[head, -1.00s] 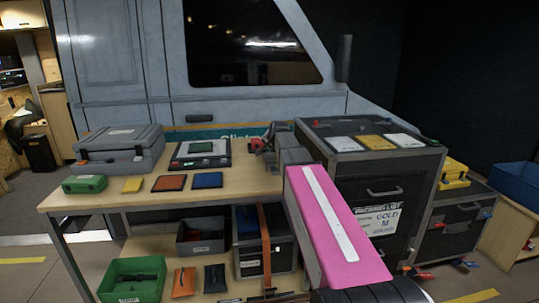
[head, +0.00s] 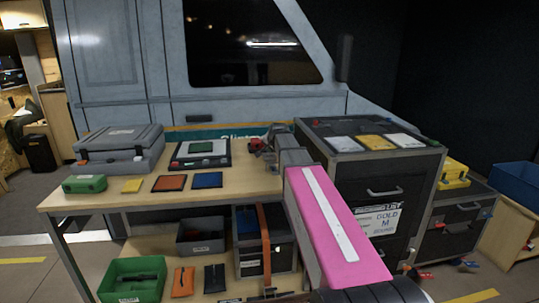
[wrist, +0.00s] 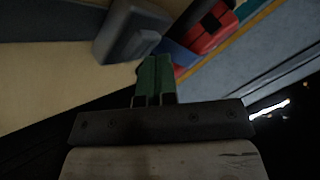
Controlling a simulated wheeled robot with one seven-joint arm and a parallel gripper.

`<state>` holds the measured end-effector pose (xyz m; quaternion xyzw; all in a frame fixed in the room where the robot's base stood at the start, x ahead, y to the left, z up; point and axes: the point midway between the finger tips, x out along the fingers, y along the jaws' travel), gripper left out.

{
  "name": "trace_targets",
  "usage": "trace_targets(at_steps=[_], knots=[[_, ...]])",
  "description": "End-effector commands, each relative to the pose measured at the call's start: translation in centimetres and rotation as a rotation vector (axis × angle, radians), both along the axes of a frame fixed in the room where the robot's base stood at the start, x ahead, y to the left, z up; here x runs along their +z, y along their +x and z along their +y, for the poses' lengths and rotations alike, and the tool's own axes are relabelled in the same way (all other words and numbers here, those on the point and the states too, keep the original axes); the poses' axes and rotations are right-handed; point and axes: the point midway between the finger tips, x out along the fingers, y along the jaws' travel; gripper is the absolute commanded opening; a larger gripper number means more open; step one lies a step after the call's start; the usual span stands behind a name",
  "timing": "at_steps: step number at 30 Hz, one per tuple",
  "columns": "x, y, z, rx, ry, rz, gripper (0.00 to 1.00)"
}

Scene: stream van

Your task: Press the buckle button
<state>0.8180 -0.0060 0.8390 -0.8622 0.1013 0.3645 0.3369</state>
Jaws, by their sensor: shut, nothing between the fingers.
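My gripper (wrist: 155,75) shows in the wrist view with its green fingers closed together and nothing between them. Ahead of the fingertips are a grey block (wrist: 128,35) at upper left and a red and black object (wrist: 205,28) at upper right, with a blue piece (wrist: 180,55) between them. A red object (head: 256,146) also shows at the back of the workbench in the head view, beside the end of my arm. I cannot tell which part is the buckle button. My arm hides the fingers in the head view.
The workbench (head: 110,200) holds a grey case (head: 120,148), a green box (head: 84,184) and several flat coloured pieces. A black cabinet (head: 395,190) stands right of my arm. Below, an orange strap (head: 265,240) crosses a black case on the shelf.

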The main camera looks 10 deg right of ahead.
Motion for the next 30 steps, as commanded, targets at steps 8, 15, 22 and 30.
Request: trace_targets(at_steps=[8, 15, 22, 30], knots=[[-0.3, 0.0, 0.0, 0.001, 0.000, 0.001, 0.00], [-0.4, 0.0, 0.0, 0.001, 0.000, 0.001, 0.00], [-0.3, 0.0, 0.0, 0.000, 0.000, 0.000, 0.00], [0.9, 0.0, 0.0, 0.000, 0.000, -0.001, 0.00]])
